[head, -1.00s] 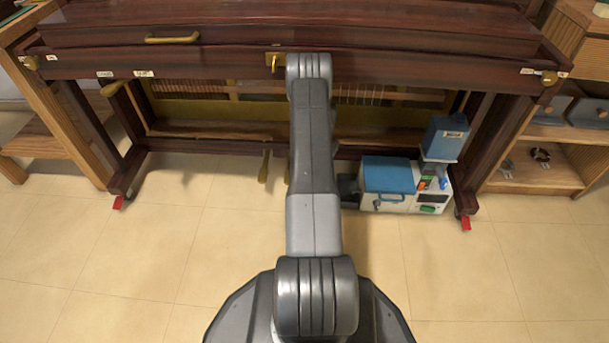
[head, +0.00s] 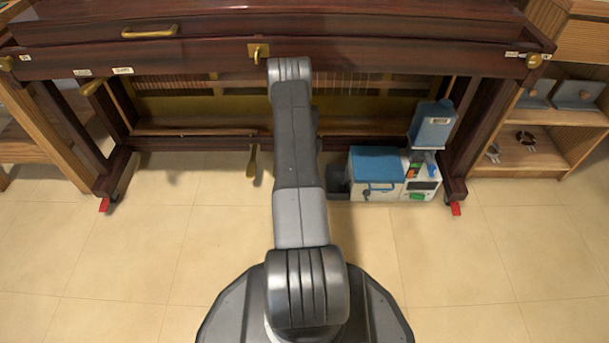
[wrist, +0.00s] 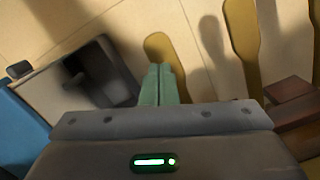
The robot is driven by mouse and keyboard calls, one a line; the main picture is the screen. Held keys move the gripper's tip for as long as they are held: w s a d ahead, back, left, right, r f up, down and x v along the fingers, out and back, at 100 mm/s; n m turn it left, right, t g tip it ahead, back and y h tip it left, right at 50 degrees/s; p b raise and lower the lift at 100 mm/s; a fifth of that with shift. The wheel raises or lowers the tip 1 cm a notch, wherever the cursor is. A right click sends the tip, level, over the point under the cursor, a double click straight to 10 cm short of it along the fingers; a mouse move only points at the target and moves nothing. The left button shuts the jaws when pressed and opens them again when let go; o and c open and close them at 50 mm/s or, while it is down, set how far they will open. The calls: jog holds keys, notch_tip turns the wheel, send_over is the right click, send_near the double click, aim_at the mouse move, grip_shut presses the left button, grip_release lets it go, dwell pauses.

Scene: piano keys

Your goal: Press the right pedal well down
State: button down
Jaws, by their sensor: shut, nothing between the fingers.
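The right pedal (wrist: 162,44) is a brass-coloured paddle in the wrist view, the one nearest the blue and white box. My gripper (wrist: 161,70) is shut and empty, its greenish fingertips overlapping the lower part of this pedal in the picture. I cannot tell whether they touch it or how far down it is. A second brass pedal (wrist: 243,42) stands to the right, and part of a third (wrist: 316,60) shows at the right edge. In the head view one pedal (head: 251,162) shows left of my arm; my arm hides my gripper and the right pedal.
The blue and white box (head: 377,173) stands on the floor right of my arm, close to the pedals, with a dark tray (wrist: 95,75) at its side. The dark wooden piano (head: 180,60) overhangs the pedals. Tiled floor in front is clear.

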jog(key=shift+s+a+f+b, duration=0.15)
jog(key=shift+f+b, duration=0.15)
jog(key=shift+f, duration=1.4)
jog(key=shift+f, duration=1.5)
jog(key=shift+w+d+r, duration=0.2)
jog(key=shift+w, duration=0.3)
jog(key=shift+w+d+r, duration=0.15)
jog(key=shift+w+d, duration=0.05)
jog(key=shift+w, duration=0.25)
jog(key=shift+w+d+r, duration=0.2)
jog(key=shift+w, duration=0.3)
jog(key=shift+r, duration=0.1)
notch_tip(320, 180, up, 14)
jog(key=w+p, duration=0.1)
jog(key=p, duration=0.2)
jog(key=shift+d+f, duration=0.2)
jog(key=shift+d, duration=0.05)
jog(key=shift+w+f, duration=0.1)
jog(key=shift+f, duration=0.05)
